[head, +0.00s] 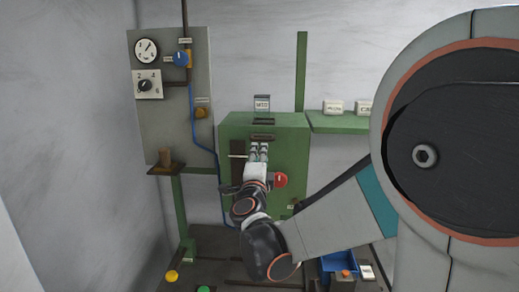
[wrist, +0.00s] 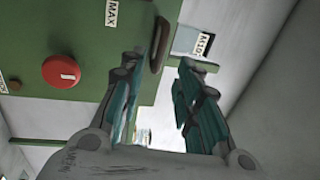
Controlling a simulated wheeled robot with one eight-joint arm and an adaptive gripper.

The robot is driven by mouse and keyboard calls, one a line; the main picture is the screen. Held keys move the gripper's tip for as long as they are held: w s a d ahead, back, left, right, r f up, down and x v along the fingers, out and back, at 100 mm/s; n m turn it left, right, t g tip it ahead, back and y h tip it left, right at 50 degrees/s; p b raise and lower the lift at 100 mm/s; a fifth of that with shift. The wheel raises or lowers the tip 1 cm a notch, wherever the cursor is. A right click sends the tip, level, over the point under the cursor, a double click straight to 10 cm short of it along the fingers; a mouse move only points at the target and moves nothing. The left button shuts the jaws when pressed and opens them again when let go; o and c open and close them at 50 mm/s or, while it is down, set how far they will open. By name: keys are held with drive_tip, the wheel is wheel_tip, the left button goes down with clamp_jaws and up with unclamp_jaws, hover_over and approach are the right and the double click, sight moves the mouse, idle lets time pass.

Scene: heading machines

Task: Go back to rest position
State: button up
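My gripper (head: 258,150) is in front of the green machine box (head: 293,142) in the head view, with my arm reaching in from the right. In the wrist view its two teal-padded fingers (wrist: 166,72) are apart with nothing between them. A dark brown handle-like piece (wrist: 158,45) on the green panel lies just beyond the left fingertip; I cannot tell whether they touch. A red knob (head: 280,180) is on the box beside my gripper, and it also shows in the wrist view (wrist: 62,73). My wrist hides part of the box front.
A grey panel (head: 200,120) with a gauge (head: 146,50), a dial (head: 145,85) and a blue knob (head: 181,59) stands at the left. A green shelf (head: 338,123) extends right of the box. A blue bin (head: 338,262) and a yellow button (head: 172,276) are low in front.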

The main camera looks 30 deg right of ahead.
drive_tip(key=shift+s+a+f, duration=0.15)
drive_tip(key=shift+s+a, duration=0.25)
drive_tip(key=shift+s, duration=0.2)
drive_tip(key=s+a+f+n+y+b, duration=0.3)
drive_tip(key=a+f+n+y+b, duration=0.35)
drive_tip(key=a+f+n, duration=0.2)
drive_tip(key=s+a+f+n+y+b, duration=0.3)
drive_tip(key=a+f+n+y+b, duration=0.35)
drive_tip(key=a+n+b, duration=0.2)
drive_tip(key=s+f+n+g+h+b, duration=0.1)
drive_tip(key=s+f+n+g+b, duration=0.3)
drive_tip(key=s+f, duration=0.6)
drive_tip(key=s+f+n+g+b, duration=0.3)
drive_tip(key=s+f+g+b, duration=0.2)
drive_tip(key=f, duration=1.3)
drive_tip(key=s+b, duration=0.3)
drive_tip(key=s, duration=0.2)
drive_tip(key=shift+s+d+n+g+h, duration=0.3)
drive_tip(key=shift+s+n+h, duration=0.05)
drive_tip(key=shift+n+h, duration=0.05)
